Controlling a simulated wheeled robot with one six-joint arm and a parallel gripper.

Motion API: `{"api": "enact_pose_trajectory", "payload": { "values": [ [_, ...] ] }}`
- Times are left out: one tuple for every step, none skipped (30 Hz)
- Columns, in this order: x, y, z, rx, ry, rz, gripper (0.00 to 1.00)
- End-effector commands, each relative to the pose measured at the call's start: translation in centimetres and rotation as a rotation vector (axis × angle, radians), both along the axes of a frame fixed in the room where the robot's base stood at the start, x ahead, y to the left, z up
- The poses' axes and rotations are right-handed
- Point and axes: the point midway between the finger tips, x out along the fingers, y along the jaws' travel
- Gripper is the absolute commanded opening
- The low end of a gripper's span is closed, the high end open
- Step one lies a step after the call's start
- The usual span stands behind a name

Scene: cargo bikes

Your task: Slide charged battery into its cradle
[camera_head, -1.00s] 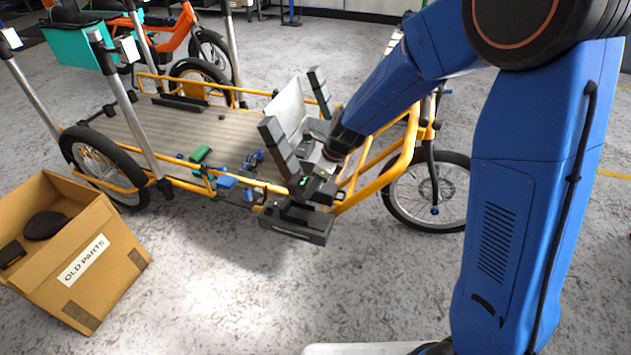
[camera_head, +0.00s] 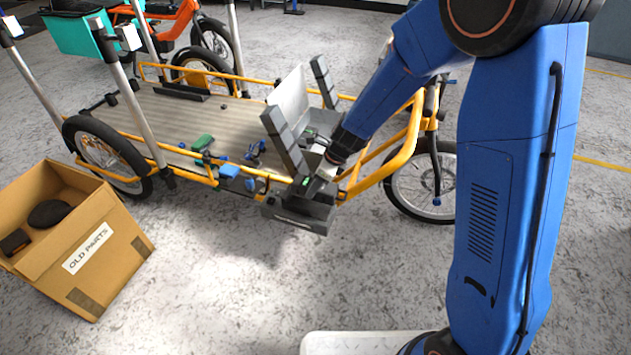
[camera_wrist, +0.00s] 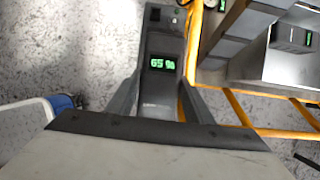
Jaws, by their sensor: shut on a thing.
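My gripper (camera_head: 318,184) is at the near right corner of the bike's yellow frame, shut on a dark battery. In the wrist view the battery (camera_wrist: 157,88) lies between my two fingers (camera_wrist: 158,108), and its lit green display begins with 65. In the head view a small green light (camera_head: 305,182) shows beside my gripper. A dark block (camera_head: 297,213) with pale lettering, perhaps the cradle, sits at the frame's near edge, just below my gripper. The battery and block overlap in view, so I cannot tell how far in the battery is.
The cargo bike's flat deck (camera_head: 180,118) carries a grey box with upright dark bars (camera_head: 285,138). Small blue and green parts (camera_head: 203,143) lie near its edge. A cardboard box (camera_head: 105,240) marked OLD PARTS stands at left. The floor in front is clear.

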Motion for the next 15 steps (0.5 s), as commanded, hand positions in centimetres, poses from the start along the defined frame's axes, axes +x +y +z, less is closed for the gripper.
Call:
{"api": "enact_pose_trajectory", "payload": {
  "values": [
    [0.0, 0.0, -0.3, 0.0, 0.0, -0.001, 0.2],
    [0.0, 0.0, -0.5, 0.0, 0.001, 0.0, 0.2],
    [0.0, 0.0, -0.7, -0.001, 0.001, 0.0, 0.2],
    [0.0, 0.0, -0.8, -0.001, 0.001, 0.0, 0.2],
    [0.0, 0.0, -1.0, 0.001, 0.002, 0.0, 0.2],
    [0.0, 0.0, -1.2, 0.001, 0.002, 0.0, 0.2],
    [0.0, 0.0, -1.3, 0.0, 0.001, 0.0, 0.2],
    [0.0, 0.0, -1.5, 0.0, 0.001, 0.0, 0.2],
    [0.0, 0.0, -1.7, 0.0, 0.001, -0.001, 0.2],
    [0.0, 0.0, -1.8, 0.0, 0.001, -0.001, 0.2],
    [0.0, 0.0, -2.0, 0.0, 0.001, 0.0, 0.2],
    [0.0, 0.0, -2.2, -0.001, 0.001, 0.0, 0.2],
    [0.0, 0.0, -2.4, -0.001, 0.001, 0.0, 0.2],
    [0.0, 0.0, -2.5, 0.0, 0.002, -0.001, 0.2],
    [0.0, 0.0, -2.7, 0.0, 0.001, 0.0, 0.2]
  ]
}}
